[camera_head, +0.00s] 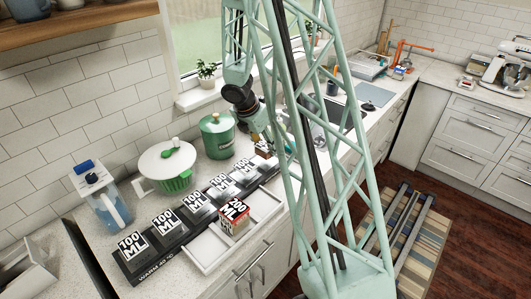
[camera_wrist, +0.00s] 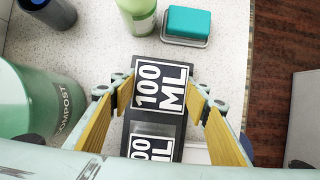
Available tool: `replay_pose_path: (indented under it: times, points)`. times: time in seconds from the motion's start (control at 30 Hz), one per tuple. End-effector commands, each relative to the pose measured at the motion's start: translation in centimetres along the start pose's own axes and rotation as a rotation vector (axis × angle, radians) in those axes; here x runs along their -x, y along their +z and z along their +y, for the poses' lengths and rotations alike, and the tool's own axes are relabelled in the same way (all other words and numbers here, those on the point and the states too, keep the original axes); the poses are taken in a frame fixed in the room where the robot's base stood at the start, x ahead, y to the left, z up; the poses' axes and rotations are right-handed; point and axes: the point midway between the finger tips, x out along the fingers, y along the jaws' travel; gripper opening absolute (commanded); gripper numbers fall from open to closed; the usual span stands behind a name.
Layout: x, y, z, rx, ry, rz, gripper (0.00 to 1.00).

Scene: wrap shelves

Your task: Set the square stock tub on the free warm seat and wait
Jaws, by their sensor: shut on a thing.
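My gripper (camera_wrist: 158,104) is shut on a square tub (camera_wrist: 160,88) with a white 100 ML label on its top, one finger on each side. In the head view my gripper (camera_head: 262,137) is at the far end of the dark warming strip (camera_head: 127,274), which is marked WARM 40 °C. The held tub (camera_head: 264,150) is partly hidden there by my arm. Whether it touches the strip is unclear. Several dark square tubs with 100 ML labels (camera_head: 165,222) stand in a row along the strip.
A green compost bin (camera_head: 217,138), a green-and-white spinner bowl (camera_head: 170,168) and a blue-lidded pitcher (camera_head: 103,200) stand behind the strip. The sink is further along.

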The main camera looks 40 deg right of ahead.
Motion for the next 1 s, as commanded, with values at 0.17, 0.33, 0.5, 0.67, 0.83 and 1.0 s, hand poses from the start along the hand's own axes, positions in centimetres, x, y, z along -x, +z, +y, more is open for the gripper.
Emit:
replay_pose_path:
  times: [0.17,0.33,0.5,0.67,0.83,1.0]
  points:
    - [-0.1,0.0,0.0,0.000,0.000,0.000,0.30]
    - [-1.2,-0.5,-0.1,0.002,-0.002,0.000,0.30]
    - [-2.7,-1.1,-0.1,0.001,-0.001,0.001,0.30]
    - [-3.3,-1.4,0.0,0.000,0.000,0.001,0.30]
    - [-3.2,-1.3,0.0,0.000,0.000,0.000,0.30]
    - [-3.4,-1.4,0.0,0.000,0.000,0.000,0.30]
